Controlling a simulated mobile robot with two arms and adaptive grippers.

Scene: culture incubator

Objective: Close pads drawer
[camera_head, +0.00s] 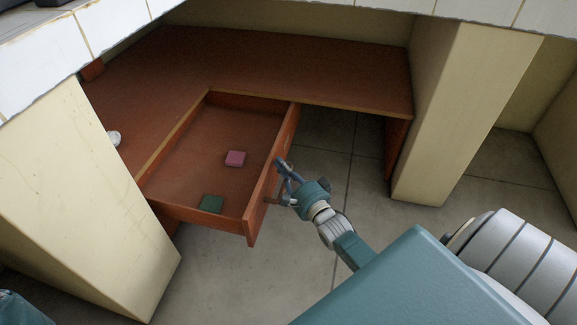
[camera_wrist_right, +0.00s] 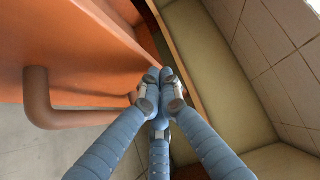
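The brown wooden drawer (camera_head: 262,185) is pulled out from the desk. Inside it lie a pink pad (camera_head: 235,158) and a dark green pad (camera_head: 211,204), apart from each other. My right gripper (camera_head: 282,168) is at the outer side of the drawer front, near its handle (camera_head: 271,199). In the right wrist view the fingers (camera_wrist_right: 165,75) meet at their tips, with nothing visible between them. The bar handle (camera_wrist_right: 85,118) is just left of the fingers; whether they touch it I cannot tell. My left gripper is not in view.
The brown desk (camera_head: 290,62) extends behind and left of the drawer. Cream pillars (camera_head: 455,110) stand at both sides. A small white object (camera_head: 113,138) lies on the desk at the left. Tiled floor (camera_head: 345,150) is open right of the drawer.

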